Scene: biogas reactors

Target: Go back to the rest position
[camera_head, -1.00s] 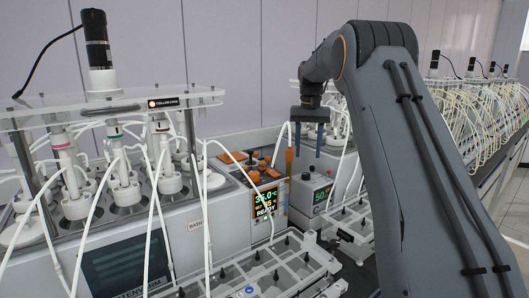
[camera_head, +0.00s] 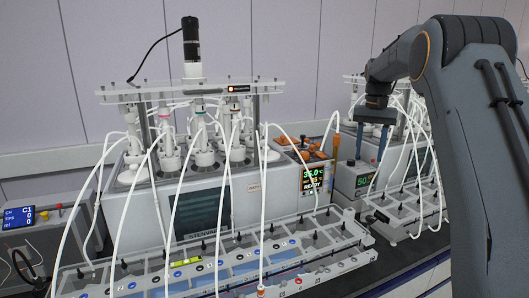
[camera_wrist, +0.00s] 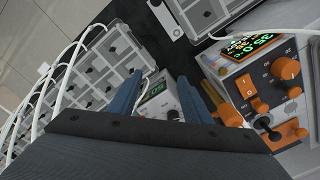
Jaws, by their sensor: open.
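My gripper (camera_head: 374,145) hangs at the right in the head view, its two blue fingers pointing down. It is apart from the equipment around it as far as I can see. In the wrist view my gripper (camera_wrist: 165,95) shows its two blue fingers spread with nothing between them. Beyond the fingers is a small grey box with a green display (camera_wrist: 155,92); the same grey box (camera_head: 357,180) shows below the gripper in the head view.
The reactor bath with its display panel (camera_head: 314,178) and white tubes stands at the centre. A long clear tray rack (camera_head: 215,270) lies in front. A small control box (camera_head: 20,216) is at the left. More reactors stand behind my arm.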

